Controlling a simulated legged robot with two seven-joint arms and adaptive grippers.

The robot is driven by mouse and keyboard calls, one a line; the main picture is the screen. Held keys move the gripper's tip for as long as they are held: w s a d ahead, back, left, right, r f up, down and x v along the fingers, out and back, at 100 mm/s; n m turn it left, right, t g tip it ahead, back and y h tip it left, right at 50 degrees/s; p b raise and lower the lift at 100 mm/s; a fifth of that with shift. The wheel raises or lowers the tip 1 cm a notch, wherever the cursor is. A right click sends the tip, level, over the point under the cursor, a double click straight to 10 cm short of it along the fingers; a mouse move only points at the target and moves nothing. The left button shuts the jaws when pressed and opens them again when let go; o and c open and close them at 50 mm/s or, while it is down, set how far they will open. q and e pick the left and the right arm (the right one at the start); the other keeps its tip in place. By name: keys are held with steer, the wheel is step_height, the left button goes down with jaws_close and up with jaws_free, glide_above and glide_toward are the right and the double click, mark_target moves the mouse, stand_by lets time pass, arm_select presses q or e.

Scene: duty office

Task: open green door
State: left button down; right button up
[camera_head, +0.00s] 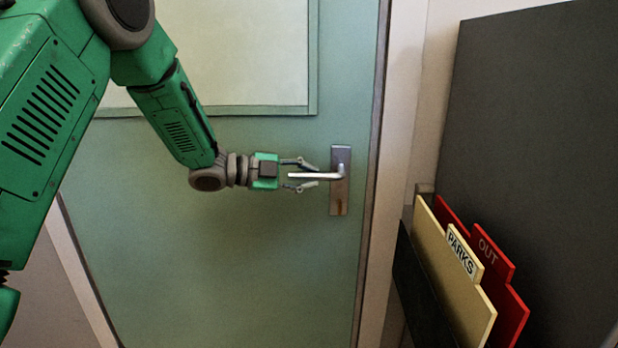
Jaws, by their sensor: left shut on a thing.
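The green door (230,260) fills the middle of the head view, with a pale window panel (220,55) in its upper part. A silver lever handle (318,176) sits on a metal plate (340,200) near the door's right edge. The lever points left and looks level. My left gripper (306,175) reaches in from the left, with one finger above the lever and one below. It is shut on the lever handle. The door appears to be in its frame. My right gripper is not in view.
The door frame (392,150) runs down right of the handle. Further right stands a dark panel (540,130) with a holder of cream (450,270) and red (508,290) folders, marked PARKS and OUT. The door's lower left area is clear.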

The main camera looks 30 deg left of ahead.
mark_target(317, 194)
arm_select(q)
steer(key=shift+d+f, duration=0.1)
steer(key=shift+f+t+h+b, duration=0.4)
steer(key=shift+f+b, duration=0.1)
steer(key=shift+b, duration=0.45)
steer(key=shift+w+d+f+n+t+h+b, duration=0.2)
steer(key=shift+f+n+t+h+b, duration=0.5)
steer(key=shift+b, duration=0.85)
steer(key=shift+w+d+f+n+t+h+b, duration=0.1)
steer(key=shift+d+f+n+t+h+b, duration=0.2)
steer(key=shift+t+b, duration=1.05)
steer(key=shift+w+d+f+n+t+h+b, duration=0.15)
steer(key=shift+f+n+t+h+b, duration=0.35)
steer(key=shift+b, duration=1.3)
steer(key=shift+h, duration=0.3)
